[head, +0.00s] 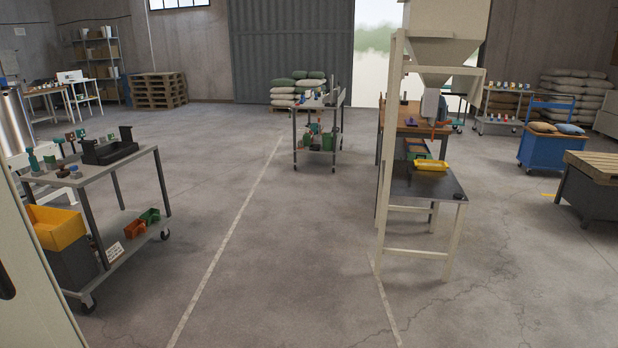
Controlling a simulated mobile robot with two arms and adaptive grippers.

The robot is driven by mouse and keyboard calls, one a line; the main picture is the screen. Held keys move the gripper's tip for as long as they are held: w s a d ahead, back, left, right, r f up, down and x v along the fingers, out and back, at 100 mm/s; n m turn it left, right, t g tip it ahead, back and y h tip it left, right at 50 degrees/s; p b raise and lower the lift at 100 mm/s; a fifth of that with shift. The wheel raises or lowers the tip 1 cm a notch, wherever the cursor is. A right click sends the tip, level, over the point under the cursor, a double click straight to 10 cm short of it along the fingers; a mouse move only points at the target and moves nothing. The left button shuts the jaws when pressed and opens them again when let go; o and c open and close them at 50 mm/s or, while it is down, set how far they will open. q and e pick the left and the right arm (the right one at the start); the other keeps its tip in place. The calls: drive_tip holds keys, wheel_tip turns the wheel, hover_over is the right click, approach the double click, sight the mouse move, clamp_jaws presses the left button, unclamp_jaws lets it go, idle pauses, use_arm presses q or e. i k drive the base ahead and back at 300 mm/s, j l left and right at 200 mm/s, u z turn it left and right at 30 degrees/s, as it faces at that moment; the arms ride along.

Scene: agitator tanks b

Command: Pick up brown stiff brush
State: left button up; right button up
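I cannot clearly make out a brown stiff brush. On the top of the grey cart (130,166) at the left stand several small items, some brownish or reddish, too small to identify. A small dark brown item (62,171) lies near its front edge, beside a black tray (108,152). Neither of my grippers is in view.
Another cart (318,102) stands mid-room. A hopper frame (390,150) with a yellow tray (431,165) stands right of centre. The concrete floor between them is clear.

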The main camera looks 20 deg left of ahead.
sight(64, 172)
drive_tip(key=i+u, duration=0.25)
drive_tip(key=i, duration=0.25)
drive_tip(key=i+u, duration=0.2)
drive_tip(key=i, duration=0.35)
drive_tip(key=i+l+u, duration=0.1)
drive_tip(key=i+u, duration=0.15)
drive_tip(key=i, duration=0.25)
drive_tip(key=i+l+u, duration=0.2)
drive_tip(key=i, duration=0.3)
drive_tip(key=i+j+u, duration=0.15)
drive_tip(key=i+u, duration=0.75)
drive_tip(key=i+l+u, duration=0.15)
drive_tip(key=i+u, duration=0.25)
drive_tip(key=i+l+u, duration=0.15)
drive_tip(key=i+u, duration=0.3)
drive_tip(key=i, duration=0.1)
